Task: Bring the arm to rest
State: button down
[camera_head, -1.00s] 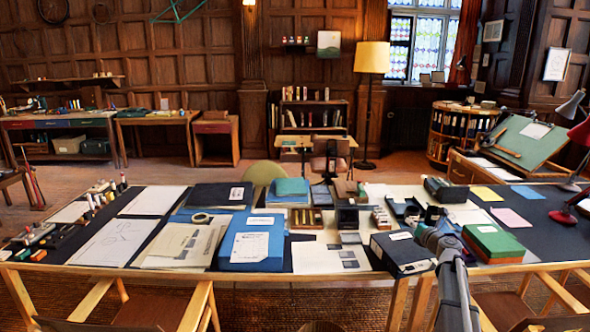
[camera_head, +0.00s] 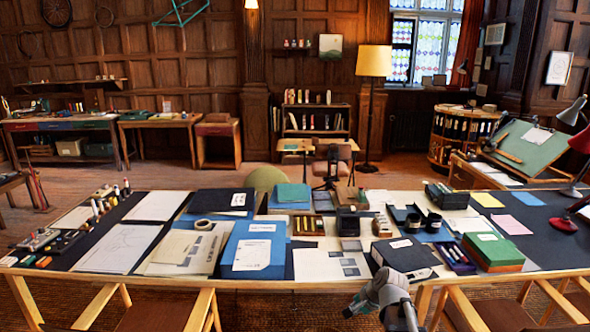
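My arm shows at the bottom of the head view, right of centre, in front of the near edge of the long table (camera_head: 180,283). Its grey and white wrist is folded low. My gripper (camera_head: 356,307) is a small dark shape at the left end of the wrist, apart from the tabletop things. Its fingers are too small and turned too far away to tell whether they are open or shut. I see nothing clearly held in it.
A black box file (camera_head: 402,254), a purple pen tray (camera_head: 455,259) and a green box (camera_head: 493,250) lie near the table edge beyond my arm. Blue folders (camera_head: 253,250) lie left of centre. Wooden chairs (camera_head: 165,311) stand along the near side.

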jog(key=s+n+g+h+p, duration=0.1)
jog(key=s+n+g+h, duration=0.3)
jog(key=s+n, duration=0.5)
jog(key=s+f, duration=0.1)
jog(key=s, duration=0.3)
jog(key=shift+s+d+n+h, duration=0.2)
jog(key=shift+s+n+h, duration=0.1)
jog(key=shift+n+h, duration=0.1)
jog(key=shift+s, duration=0.2)
